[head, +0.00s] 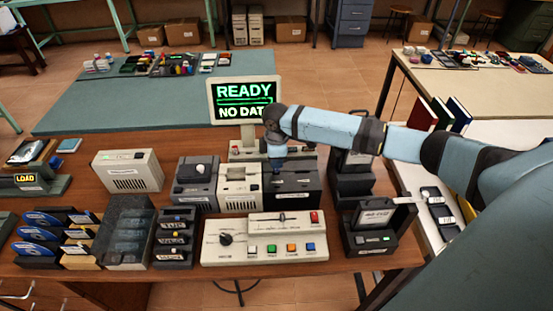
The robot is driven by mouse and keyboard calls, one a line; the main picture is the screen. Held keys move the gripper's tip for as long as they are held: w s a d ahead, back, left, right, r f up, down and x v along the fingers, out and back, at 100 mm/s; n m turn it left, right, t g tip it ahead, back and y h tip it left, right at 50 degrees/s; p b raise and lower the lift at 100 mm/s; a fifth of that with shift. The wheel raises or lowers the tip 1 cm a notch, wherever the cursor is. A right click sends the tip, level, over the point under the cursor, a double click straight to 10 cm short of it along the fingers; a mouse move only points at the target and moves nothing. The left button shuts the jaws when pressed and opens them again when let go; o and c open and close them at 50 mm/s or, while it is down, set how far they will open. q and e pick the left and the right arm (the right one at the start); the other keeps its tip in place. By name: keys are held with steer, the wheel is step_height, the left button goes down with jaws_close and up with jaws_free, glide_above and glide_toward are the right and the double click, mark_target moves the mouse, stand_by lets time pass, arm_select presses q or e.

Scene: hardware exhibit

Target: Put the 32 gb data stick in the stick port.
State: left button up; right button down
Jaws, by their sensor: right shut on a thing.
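My right gripper (278,165) points down over the back of the dark box (293,189) at the middle of the bench. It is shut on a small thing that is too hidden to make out. I cannot tell whether that thing touches the box. A small dark rack (174,255) holds several little coloured pieces with white labels too small to read. I cannot pick out the 32 gb data stick or the stick port for sure. The screen (244,101) behind the gripper reads READY and NO DAT, its end covered by my arm. My left gripper is not in view.
A control panel (235,252) with a knob, slider and coloured buttons stands in front. Beige and grey units (240,187) stand left of the dark box. Disc racks (45,240) and a bin (127,231) fill the left. A dark device (371,241) stands at right.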

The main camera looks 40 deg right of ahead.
steer(key=shift+f, duration=1.05)
steer(key=c, duration=1.2)
jaws_free()
steer(key=shift+o, duration=0.2)
